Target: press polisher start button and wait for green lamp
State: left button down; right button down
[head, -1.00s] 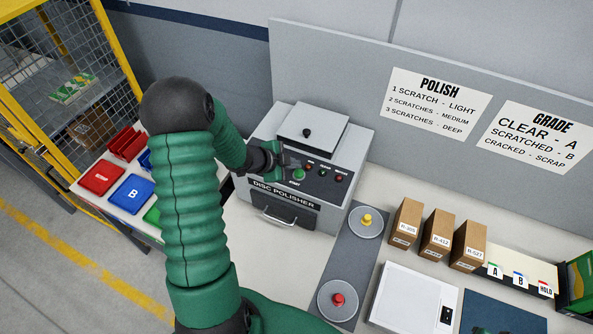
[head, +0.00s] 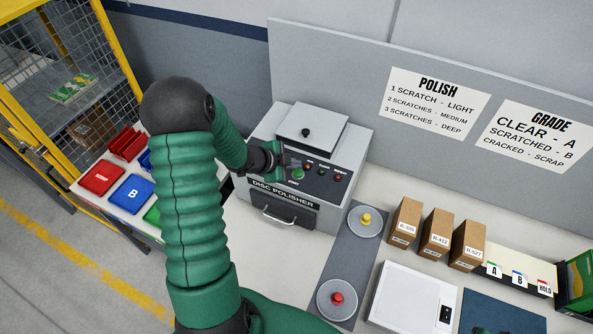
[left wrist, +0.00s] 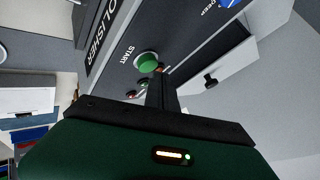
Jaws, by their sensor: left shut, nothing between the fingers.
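The disc polisher (head: 257,181) is a grey box with a lid on top and a black, sloped control panel. I cannot make out a lit green lamp. My left gripper (head: 287,161) is shut and empty, its fingers close to the start button. In the left wrist view the fingers (left wrist: 160,88) appear just beside the button; contact cannot be told.
A grey strip with a yellow-knobbed disc (head: 366,219) and a red-knobbed disc (head: 337,299) lies right of the polisher. Brown boxes (head: 436,233) and a white device (head: 405,296) stand further right. Red and blue trays (head: 131,194) are at left, beside a yellow-framed cage (head: 130,65).

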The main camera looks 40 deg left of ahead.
pick_arm(q)
jog(key=shift+d+f, duration=0.1)
jog(key=shift+d, duration=0.85)
jog(key=shift+a+f+b, duration=0.25)
jog(key=shift+a+b, duration=0.15)
jog(key=shift+a, duration=0.1)
pick_arm(e)
jog(key=shift+d+f, duration=0.2)
jog(key=shift+f, duration=0.35)
